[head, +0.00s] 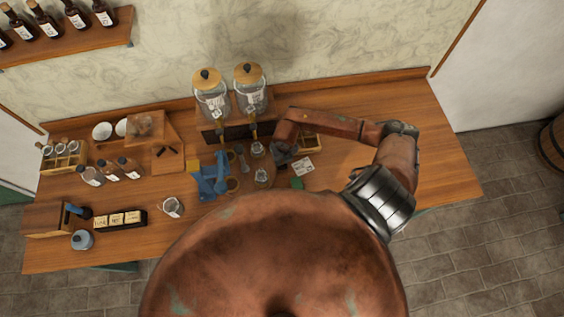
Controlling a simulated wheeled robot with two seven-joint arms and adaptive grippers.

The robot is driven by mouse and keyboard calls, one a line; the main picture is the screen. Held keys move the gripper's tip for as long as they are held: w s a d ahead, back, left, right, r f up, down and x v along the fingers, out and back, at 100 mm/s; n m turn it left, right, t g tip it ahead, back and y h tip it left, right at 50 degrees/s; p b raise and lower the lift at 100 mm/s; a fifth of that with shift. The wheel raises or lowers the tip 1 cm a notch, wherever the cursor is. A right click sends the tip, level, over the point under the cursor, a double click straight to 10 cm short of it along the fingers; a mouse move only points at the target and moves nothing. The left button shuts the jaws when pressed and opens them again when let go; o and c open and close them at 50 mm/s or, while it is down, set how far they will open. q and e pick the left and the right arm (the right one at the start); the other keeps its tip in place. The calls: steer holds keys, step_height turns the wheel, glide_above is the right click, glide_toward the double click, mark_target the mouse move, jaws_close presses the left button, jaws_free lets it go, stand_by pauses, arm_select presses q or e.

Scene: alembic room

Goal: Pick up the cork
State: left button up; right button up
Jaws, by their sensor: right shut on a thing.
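My right arm reaches in from the right across the wooden table (440,160). My right gripper (281,153) is low over the middle of the table, just right of a small glass flask (257,150). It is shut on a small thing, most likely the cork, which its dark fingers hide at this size. I cannot make out a cork anywhere else. A second small flask (262,177) stands in front of the gripper, to its lower left. My left gripper is not in view.
Two glass dispensers (212,98) with wooden lids stand behind. A blue stand (208,181) is left of the flasks. A small wooden tray (319,146) and white card (303,166) lie right of the gripper. Brown bottles (130,168) and a glass beaker (172,207) stand left. The table's right end is clear.

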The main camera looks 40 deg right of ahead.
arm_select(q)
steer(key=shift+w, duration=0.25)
arm_select(e)
steer(key=shift+c, duration=0.2)
steer(key=shift+r, duration=0.15)
